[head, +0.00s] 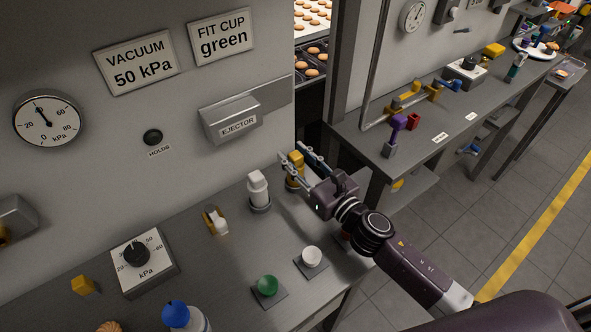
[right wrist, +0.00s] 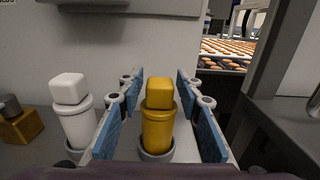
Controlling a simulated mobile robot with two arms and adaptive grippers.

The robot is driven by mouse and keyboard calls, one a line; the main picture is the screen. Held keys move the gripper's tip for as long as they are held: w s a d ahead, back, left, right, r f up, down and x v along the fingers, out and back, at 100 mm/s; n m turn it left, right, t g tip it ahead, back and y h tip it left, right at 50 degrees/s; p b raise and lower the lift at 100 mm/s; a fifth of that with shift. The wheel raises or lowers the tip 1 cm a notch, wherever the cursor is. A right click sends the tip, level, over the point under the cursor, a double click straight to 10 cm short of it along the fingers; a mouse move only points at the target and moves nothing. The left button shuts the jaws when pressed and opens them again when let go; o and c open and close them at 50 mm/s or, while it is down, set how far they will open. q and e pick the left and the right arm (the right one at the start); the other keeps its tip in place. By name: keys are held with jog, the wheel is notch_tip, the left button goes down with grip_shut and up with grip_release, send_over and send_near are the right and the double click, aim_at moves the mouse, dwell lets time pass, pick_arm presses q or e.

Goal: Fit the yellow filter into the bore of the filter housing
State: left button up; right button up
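The yellow filter (head: 294,182) stands upright in a grey ring base at the back right of the near bench. It has a block-shaped head and a round body. In the right wrist view the yellow filter (right wrist: 158,128) is between the blue-padded fingers, with a gap on each side. My right gripper (head: 290,153) is open around it; its fingers (right wrist: 160,78) do not touch it. I cannot identify the filter housing or its bore with certainty. My left gripper is not in view.
A similar white filter (head: 258,188) stands close to the left, also in a grey base. A yellow and pale fitting (head: 217,222), a green cup (head: 267,286), a white cup (head: 312,257) and a kPa dial box (head: 142,262) share the bench. The wall rises close behind.

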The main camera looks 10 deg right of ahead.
grip_shut()
